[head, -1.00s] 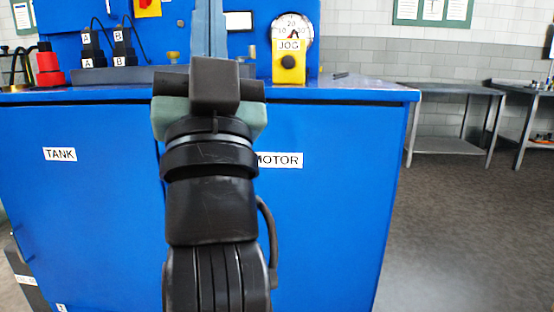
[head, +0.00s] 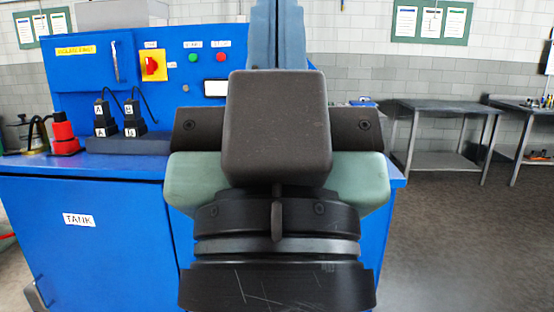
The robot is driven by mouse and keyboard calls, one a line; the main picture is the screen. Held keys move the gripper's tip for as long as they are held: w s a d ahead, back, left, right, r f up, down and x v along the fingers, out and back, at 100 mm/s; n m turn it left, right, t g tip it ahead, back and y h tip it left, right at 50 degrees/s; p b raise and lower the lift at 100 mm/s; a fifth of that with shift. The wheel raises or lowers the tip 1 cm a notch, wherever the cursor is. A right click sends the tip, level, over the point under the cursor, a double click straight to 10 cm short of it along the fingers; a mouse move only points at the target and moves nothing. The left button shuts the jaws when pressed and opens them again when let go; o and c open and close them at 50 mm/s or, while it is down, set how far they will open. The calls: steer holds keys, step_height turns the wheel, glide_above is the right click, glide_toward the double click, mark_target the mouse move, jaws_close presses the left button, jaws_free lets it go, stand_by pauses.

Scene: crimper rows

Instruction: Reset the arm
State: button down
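My gripper (head: 277,35) fills the middle of the head view, seen from behind. A dark block on the wrist and a pale green housing stand in front of it. Its blue-grey finger parts rise close together behind the block and run out of the top of the picture. I see nothing held. The blue crimper cabinet (head: 100,245) stands behind the arm, and the arm hides its right part.
A red bottle (head: 64,135) and black lettered blocks (head: 118,125) stand on the cabinet top at left. A blue control panel (head: 185,85) with a red-and-yellow switch rises behind. Grey metal tables (head: 445,107) stand at right. The floor (head: 460,250) at right is clear.

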step_height(320, 180, up, 21)
steer(key=p, duration=1.8)
steer(key=shift+f, duration=0.1)
